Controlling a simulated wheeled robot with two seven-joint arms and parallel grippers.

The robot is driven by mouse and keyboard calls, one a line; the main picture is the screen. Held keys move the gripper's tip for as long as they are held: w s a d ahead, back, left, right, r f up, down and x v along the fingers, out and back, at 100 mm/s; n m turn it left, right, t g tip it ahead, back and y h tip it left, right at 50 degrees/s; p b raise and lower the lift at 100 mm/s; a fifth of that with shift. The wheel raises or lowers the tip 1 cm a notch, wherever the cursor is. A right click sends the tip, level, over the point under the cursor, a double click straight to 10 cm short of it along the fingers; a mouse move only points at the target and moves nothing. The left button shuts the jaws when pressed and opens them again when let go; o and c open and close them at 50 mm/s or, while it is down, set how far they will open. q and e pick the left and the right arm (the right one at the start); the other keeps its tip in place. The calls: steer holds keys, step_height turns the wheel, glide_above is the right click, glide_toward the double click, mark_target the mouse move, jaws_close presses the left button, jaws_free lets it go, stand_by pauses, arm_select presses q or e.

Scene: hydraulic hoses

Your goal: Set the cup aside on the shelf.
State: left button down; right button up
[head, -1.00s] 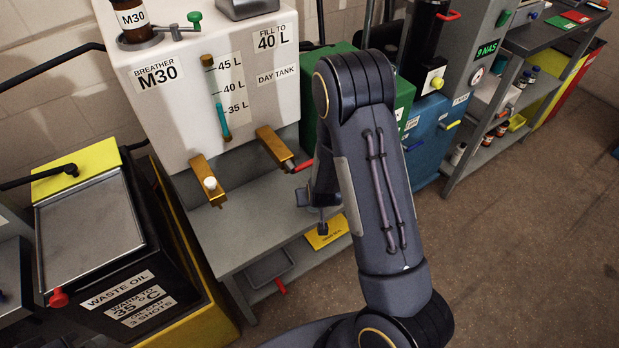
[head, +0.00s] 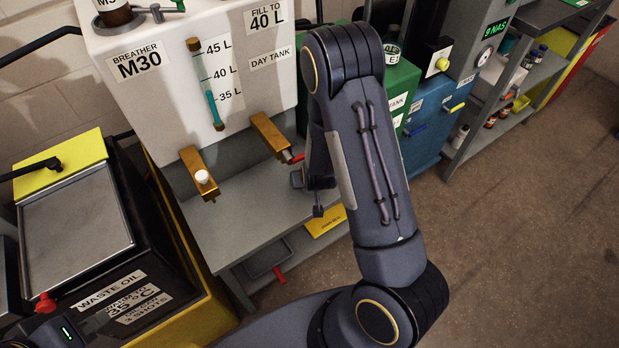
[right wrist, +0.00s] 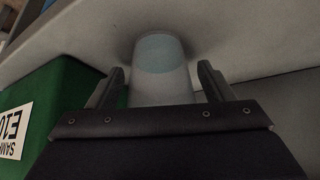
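In the right wrist view a pale, translucent cup (right wrist: 162,80) is between the two fingers of my right gripper (right wrist: 160,78). A narrow gap shows between the cup and each finger. The cup's far end is against a light grey surface (right wrist: 245,35). In the head view my right gripper (head: 308,196) is mostly behind my forearm, over the grey shelf (head: 235,225) below the day tank, and the cup is hidden there. My left gripper (head: 98,322) is at the lower left in front of the waste oil box; its fingers do not show clearly.
The white day tank (head: 160,105) has two brass taps (head: 198,172) jutting over the shelf. A green sample box (right wrist: 60,120) is close on the left in the right wrist view. The black waste oil box (head: 110,265) stands at left. Open floor (head: 530,240) lies right.

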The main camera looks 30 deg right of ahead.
steer(key=shift+r, duration=0.2)
steer(key=shift+s+r, duration=0.1)
steer(key=shift+r, duration=0.15)
steer(key=p+v, duration=0.1)
steer(key=v, duration=0.4)
steer(key=shift+s+a+f, duration=0.1)
steer(key=shift+s+a, duration=0.05)
steer(key=shift+s, duration=0.05)
steer(key=s+a+b, duration=0.2)
steer(key=s+a, duration=0.1)
steer(key=s, duration=0.7)
steer(key=a+r+y, duration=0.5)
steer(key=a+r, duration=0.1)
steer(key=r, duration=0.5)
steer(key=s+d+r+n, duration=0.2)
steer(key=s+r, duration=0.8)
steer(key=shift+d+g+y, duration=0.3)
steer(key=shift+y, duration=0.1)
